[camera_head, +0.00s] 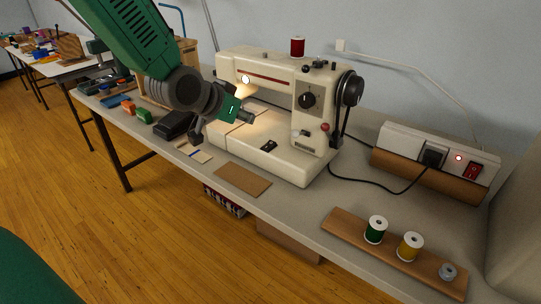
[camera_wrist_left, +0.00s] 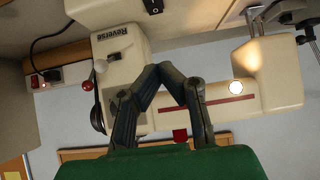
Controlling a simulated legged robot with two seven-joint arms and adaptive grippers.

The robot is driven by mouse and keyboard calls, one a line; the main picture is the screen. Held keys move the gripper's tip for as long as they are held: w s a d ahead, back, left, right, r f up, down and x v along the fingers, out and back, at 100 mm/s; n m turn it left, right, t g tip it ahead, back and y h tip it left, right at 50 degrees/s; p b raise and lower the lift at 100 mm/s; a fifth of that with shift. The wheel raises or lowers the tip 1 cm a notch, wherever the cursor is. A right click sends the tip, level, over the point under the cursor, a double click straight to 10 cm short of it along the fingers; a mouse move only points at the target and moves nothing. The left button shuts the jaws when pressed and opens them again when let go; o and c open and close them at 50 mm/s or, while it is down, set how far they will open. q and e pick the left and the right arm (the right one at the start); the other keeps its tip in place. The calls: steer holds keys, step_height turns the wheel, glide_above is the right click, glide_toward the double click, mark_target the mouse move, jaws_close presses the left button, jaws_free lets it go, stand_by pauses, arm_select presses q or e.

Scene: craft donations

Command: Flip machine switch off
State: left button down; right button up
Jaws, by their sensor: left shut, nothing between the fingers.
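A cream sewing machine (camera_head: 262,80) stands on the long table, its lamp (camera_head: 245,79) lit. It has a dark dial (camera_head: 308,98), a red knob (camera_head: 325,127) and a small black piece (camera_head: 268,145) on its base. A white power strip (camera_head: 440,153) at the right has a glowing red light and a red rocker switch (camera_head: 473,170). My left gripper (camera_head: 246,117) is shut and empty in front of the machine, hiding part of it. The wrist view shows the machine (camera_wrist_left: 205,105) upside down behind the closed fingers (camera_wrist_left: 166,70). My right gripper is out of view.
A wooden board (camera_head: 345,227) with green, yellow and grey spools lies at the front right. A brown card (camera_head: 242,181) lies before the machine. A black cable (camera_head: 385,190) runs to the power strip.

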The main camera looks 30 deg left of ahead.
arm_select(q)
steer(key=shift+s+a+b, duration=0.1)
steer(key=shift+a+b, duration=0.1)
steer(key=shift+b, duration=0.25)
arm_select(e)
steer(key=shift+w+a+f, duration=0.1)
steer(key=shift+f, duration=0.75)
arm_select(q)
steer(key=shift+d, duration=0.1)
